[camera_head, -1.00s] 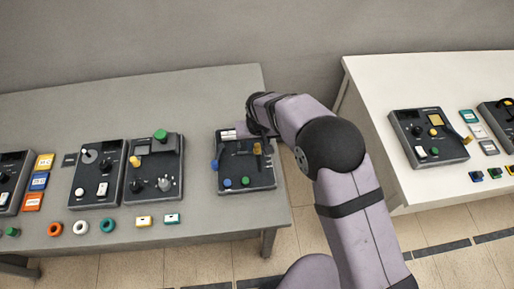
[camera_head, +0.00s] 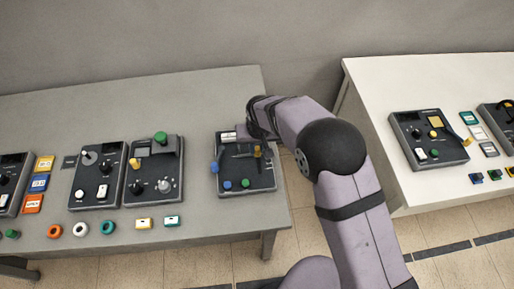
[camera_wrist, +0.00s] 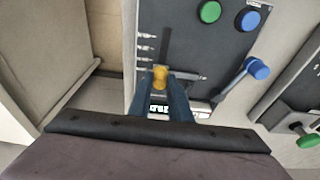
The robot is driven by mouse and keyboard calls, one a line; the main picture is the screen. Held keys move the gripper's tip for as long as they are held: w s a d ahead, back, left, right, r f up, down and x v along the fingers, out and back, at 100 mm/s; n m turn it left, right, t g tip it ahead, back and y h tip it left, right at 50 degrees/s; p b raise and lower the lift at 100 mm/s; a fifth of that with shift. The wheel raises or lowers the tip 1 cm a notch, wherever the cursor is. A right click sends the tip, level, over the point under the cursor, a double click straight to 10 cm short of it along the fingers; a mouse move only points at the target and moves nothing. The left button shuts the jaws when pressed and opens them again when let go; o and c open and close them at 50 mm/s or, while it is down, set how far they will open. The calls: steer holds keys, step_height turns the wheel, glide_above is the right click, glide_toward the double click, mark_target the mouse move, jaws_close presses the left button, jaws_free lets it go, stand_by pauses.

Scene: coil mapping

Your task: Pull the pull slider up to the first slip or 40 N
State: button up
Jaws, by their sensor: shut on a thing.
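The pull slider has a yellow knob (camera_wrist: 160,74) in a dark straight slot (camera_wrist: 164,45) on a dark control panel (camera_wrist: 190,45). In the wrist view my gripper (camera_wrist: 161,78) is shut on the yellow knob, with one blue finger on each side. The slider's stem is hidden by the fingers. In the head view the yellow knob (camera_head: 257,152) shows at the right of the same panel (camera_head: 262,180), beside my arm. My gripper is mostly hidden there.
Other panels (camera_head: 95,178) stand to the left on the grey table. A white table (camera_head: 435,78) stands to the right.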

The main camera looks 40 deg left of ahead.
mark_target(258, 161)
steer(key=shift+s+d, duration=0.7)
stand_by(0.9)
steer(key=o, duration=0.8)
steer(key=shift+r, duration=0.1)
steer(key=shift+r+p, duration=2.35)
steer(key=shift+r, duration=1.05)
